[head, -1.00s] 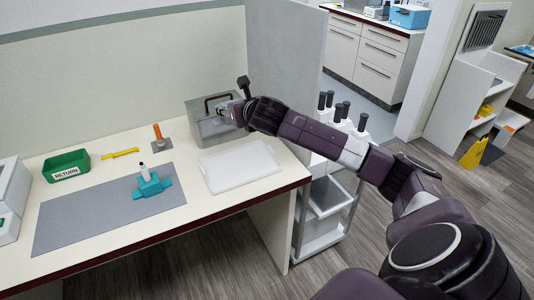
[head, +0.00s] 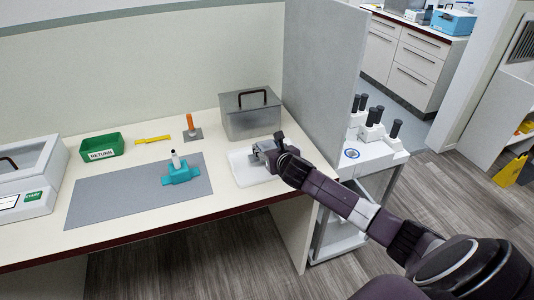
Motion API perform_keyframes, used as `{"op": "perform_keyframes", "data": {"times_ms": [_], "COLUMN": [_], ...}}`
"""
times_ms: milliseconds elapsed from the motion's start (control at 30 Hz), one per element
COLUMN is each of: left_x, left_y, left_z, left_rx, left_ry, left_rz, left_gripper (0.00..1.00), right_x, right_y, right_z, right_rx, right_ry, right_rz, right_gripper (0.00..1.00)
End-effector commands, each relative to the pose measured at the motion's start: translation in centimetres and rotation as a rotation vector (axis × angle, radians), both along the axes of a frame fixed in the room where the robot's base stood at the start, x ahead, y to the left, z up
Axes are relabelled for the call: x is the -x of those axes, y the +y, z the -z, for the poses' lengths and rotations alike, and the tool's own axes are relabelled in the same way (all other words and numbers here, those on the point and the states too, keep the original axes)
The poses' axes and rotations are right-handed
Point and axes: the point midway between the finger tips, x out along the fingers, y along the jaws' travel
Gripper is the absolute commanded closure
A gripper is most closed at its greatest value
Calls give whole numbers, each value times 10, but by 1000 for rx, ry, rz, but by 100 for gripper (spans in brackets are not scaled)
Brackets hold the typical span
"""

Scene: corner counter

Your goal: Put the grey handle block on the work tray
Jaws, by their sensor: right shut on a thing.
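My right gripper (head: 260,149) is over the white work tray (head: 247,180), low and near its back edge. It is shut on a small grey thing, which I take to be the grey handle block; the fingers and wrist hide most of it. I cannot tell whether it touches the tray. The tray lies on the counter near its right front corner, and my gripper and forearm cover its right part. My left gripper is not in view.
A grey box (head: 252,124) with a dark handle stands behind the tray, against the grey partition (head: 322,65). Left are a grey mat (head: 110,205) with a teal fixture (head: 180,174), an orange post (head: 190,121), a yellow tool (head: 153,139) and a green RETURN bin (head: 101,146).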

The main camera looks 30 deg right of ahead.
Motion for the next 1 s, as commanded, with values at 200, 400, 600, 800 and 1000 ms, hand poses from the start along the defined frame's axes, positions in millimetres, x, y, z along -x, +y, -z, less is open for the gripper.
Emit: {"op": "perform_keyframes", "data": {"times_ms": [200,400,600,800,1000], "left_x": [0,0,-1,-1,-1], "left_y": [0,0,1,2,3], "left_z": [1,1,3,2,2], "left_rx": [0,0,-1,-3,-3], "left_ry": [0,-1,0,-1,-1], "left_rz": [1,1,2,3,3], "left_gripper": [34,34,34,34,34], "right_x": [0,0,0,0,0], "right_y": [0,0,0,0,0], "right_z": [26,26,30,29,29], "right_rx": [-2,0,0,0,-1], "right_ry": [0,-1,1,1,0], "right_rz": [1,0,0,0,0], "right_gripper": [83,83,52,37,37]}}
